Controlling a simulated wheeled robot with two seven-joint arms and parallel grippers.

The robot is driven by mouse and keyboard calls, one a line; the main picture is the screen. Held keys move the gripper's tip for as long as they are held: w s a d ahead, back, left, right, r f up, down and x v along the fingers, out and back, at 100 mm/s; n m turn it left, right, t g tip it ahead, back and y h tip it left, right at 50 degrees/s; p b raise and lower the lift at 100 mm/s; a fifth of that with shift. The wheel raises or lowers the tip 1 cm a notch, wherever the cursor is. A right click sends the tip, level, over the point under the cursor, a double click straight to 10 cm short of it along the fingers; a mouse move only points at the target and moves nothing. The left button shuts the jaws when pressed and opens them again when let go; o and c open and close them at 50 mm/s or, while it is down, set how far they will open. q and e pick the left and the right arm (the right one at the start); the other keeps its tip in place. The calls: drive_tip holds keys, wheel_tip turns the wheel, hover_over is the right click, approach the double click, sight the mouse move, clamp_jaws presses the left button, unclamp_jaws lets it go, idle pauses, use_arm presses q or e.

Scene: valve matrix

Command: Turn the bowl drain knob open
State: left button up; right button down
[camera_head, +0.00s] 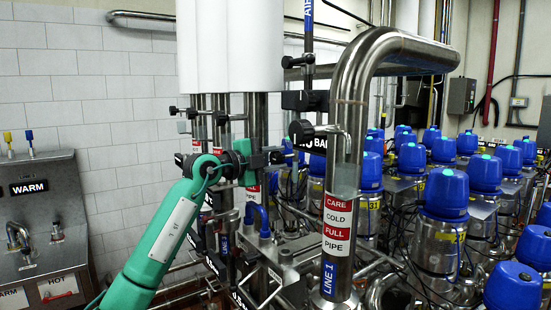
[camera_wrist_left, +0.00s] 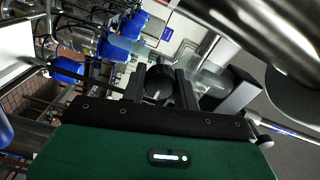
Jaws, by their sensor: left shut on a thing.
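My left gripper (camera_head: 276,157) reaches in from the lower left on its green arm, in among the steel pipes. In the left wrist view its two dark fingers (camera_wrist_left: 159,84) stand either side of a round black knob (camera_wrist_left: 158,80) and are closed on it. I see no label on this knob, and in the head view the fingertips and pipes largely hide it. How far the knob is turned cannot be told. My right gripper is in neither view.
A large bent steel pipe (camera_head: 340,185) with red and white labels stands just right of my left gripper. Several blue-capped valves (camera_head: 446,190) fill the right side. A sink panel (camera_head: 45,220) marked WARM is at the left, before a tiled wall.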

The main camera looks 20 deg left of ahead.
use_arm(q)
drive_tip(key=o, duration=1)
drive_tip(key=shift+a, duration=0.1)
drive_tip(key=shift+s+a+f+b, duration=0.1)
drive_tip(key=shift+s+a+b, duration=0.05)
drive_tip(key=shift+s+b, duration=0.15)
drive_tip(key=b+v, duration=0.5)
drive_tip(key=v, duration=0.8)
drive_tip(key=shift+a, duration=0.1)
